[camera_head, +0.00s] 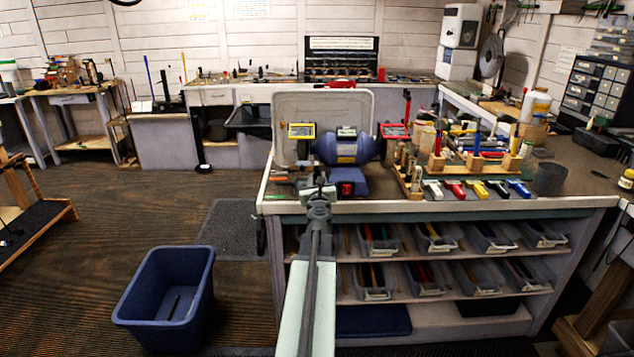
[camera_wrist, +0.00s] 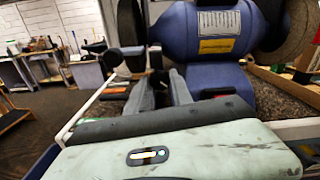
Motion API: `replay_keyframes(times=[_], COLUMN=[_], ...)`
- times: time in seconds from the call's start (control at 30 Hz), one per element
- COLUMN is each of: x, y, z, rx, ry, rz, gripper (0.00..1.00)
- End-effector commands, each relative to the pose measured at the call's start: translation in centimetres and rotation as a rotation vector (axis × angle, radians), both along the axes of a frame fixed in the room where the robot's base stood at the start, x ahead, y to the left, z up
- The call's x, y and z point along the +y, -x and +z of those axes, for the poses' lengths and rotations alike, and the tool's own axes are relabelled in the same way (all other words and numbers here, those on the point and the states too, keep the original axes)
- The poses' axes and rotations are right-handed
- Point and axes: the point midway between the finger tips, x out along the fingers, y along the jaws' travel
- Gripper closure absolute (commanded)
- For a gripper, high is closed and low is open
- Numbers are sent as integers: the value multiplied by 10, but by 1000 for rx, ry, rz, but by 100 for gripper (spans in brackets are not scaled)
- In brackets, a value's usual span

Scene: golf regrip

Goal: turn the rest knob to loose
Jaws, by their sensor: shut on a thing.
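The bench grinder is blue, with a dark wheel at each side, and stands on the workbench in the head view (camera_head: 345,148). Its blue body fills the upper middle of the wrist view (camera_wrist: 205,35). My gripper (camera_head: 319,194) is at the bench's front edge, in front of the grinder's left side. In the wrist view my gripper's two grey fingers (camera_wrist: 160,82) are closed around a small dark part below the left wheel, apparently the rest knob. The fingers hide most of it, and its turn position cannot be read.
A blue bin (camera_head: 165,300) stands on the floor at the left. Colored clamps (camera_head: 475,189) and a wooden rack (camera_head: 410,178) are right of the grinder. Shelves with clear trays (camera_head: 430,238) lie under the bench top. Floor to the left is largely open.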

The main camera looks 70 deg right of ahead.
Motion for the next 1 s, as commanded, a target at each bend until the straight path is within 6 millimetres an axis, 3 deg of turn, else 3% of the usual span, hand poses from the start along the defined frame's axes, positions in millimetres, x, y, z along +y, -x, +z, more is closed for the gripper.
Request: replay_keyframes(times=[0.5, 1.0], x=[-3, -4], y=[6, 7], z=[0, 0], rx=[280, 330], ry=[108, 127], rz=[-14, -16], gripper=[100, 100])
